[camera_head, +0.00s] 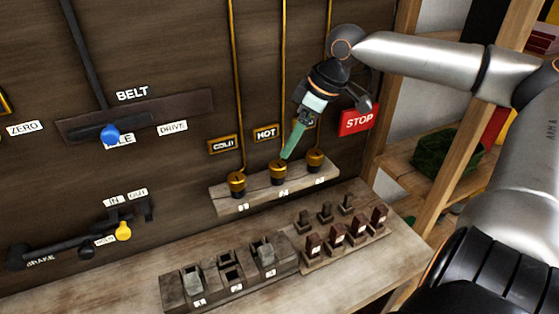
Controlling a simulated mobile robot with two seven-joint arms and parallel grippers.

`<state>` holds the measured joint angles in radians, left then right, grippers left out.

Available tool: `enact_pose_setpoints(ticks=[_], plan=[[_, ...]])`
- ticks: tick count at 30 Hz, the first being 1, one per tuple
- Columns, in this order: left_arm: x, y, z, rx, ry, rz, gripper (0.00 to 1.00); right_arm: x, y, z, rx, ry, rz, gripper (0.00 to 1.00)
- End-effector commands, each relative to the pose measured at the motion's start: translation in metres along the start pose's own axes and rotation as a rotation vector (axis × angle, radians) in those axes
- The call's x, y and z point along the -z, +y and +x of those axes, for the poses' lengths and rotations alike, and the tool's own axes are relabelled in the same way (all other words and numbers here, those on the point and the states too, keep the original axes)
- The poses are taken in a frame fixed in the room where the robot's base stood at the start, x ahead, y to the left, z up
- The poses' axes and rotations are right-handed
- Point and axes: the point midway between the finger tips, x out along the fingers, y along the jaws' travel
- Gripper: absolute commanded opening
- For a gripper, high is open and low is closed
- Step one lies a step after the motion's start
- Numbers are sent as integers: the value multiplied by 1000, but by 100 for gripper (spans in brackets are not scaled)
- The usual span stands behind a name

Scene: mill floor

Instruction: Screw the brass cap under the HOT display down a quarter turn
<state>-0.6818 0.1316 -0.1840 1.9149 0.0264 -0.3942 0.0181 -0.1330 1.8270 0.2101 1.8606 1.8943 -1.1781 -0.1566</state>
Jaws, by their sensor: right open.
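The HOT display (265,133) is a small dark sign with a gold frame on the wooden wall. Below it the brass cap (279,173) sits on a pale wooden ledge, at the foot of a brass pipe. My right gripper (287,155) comes in from the upper right, tilted, with its green fingers pointing down at this cap. The fingertips are just above the cap's top; I cannot tell whether they touch it. The gripper is open, though the fingers overlap in this view. My left gripper is not in view.
Similar brass caps stand left, under the COLD sign (223,144), and right (315,159). A red STOP sign (358,120) is right of my gripper. Below are a wooden block tray (235,297) and several small switches (336,235). The BELT lever (110,134) is at left.

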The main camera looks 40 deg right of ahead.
Motion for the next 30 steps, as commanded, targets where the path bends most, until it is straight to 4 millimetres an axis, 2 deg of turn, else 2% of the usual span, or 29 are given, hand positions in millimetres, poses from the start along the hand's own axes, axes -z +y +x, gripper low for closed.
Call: enact_pose_setpoints(ticks=[1,6,15,21,30], plan=[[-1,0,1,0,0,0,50,-2,0,10,2,-6,0,79],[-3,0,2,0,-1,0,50,-2,0,35,1,-7,0,79],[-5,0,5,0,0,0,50,-1,0,70,1,-4,0,79],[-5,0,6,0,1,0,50,0,0,80,0,-1,-1,79],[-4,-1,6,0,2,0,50,0,0,82,0,1,0,79]])
